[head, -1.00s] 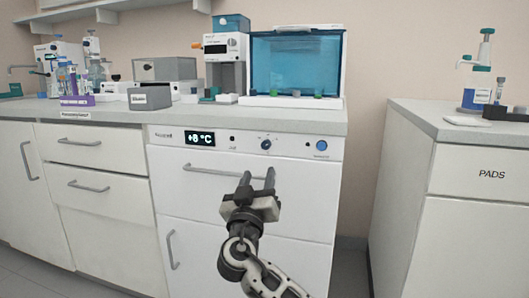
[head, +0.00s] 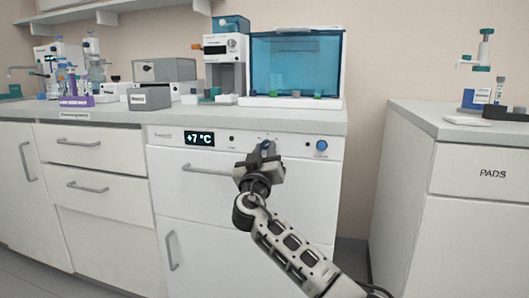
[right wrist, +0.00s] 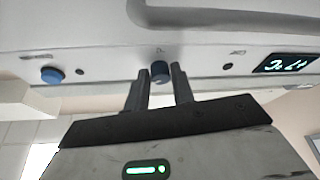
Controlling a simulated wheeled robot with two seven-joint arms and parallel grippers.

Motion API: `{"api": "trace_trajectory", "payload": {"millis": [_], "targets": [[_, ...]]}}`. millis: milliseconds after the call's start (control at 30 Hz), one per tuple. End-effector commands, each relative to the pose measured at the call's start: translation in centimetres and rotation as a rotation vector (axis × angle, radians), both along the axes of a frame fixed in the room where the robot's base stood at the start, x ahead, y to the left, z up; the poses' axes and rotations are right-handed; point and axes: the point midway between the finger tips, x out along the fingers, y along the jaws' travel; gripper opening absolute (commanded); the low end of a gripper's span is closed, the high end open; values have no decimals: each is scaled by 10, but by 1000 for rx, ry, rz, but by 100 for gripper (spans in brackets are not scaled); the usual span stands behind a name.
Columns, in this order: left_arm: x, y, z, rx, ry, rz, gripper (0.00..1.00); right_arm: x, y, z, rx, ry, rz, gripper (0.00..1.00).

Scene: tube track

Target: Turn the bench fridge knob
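The bench fridge (head: 250,215) is a white front under the counter with a panel along its top. Its display (head: 199,139) reads +7 °C; it appears upside down in the right wrist view (right wrist: 286,64). In the right wrist view the knob (right wrist: 160,71) is between the two fingertips. My right gripper (head: 268,150) has its fingers close on both sides of the knob and appears shut on it. My left gripper is not in view.
A round blue button (head: 321,145) is at the panel's right end, with small dark dots beside the knob. The fridge handle (head: 208,168) runs below the panel. The counter edge overhangs above. A separate cabinet (head: 470,200) stands right, across a floor gap.

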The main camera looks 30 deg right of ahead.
Motion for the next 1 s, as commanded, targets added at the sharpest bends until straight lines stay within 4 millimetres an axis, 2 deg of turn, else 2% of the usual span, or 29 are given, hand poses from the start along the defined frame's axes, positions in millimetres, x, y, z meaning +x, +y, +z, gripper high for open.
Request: {"api": "trace_trajectory", "payload": {"millis": [33,67,100,567,733,800,1000], "targets": [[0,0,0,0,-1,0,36,0,0,0,0,0,0,10],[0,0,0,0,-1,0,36,0,0,0,0,0,0,1],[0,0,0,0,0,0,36,0,0,0,-1,1,0,0],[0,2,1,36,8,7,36,-2,-1,2,-62,72,-2,0],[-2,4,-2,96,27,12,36,-3,-2,4,-143,168,-1,0],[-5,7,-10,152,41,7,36,-3,-2,5,-183,215,0,0],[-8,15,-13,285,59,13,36,-4,-3,8,-306,361,0,0]]}}
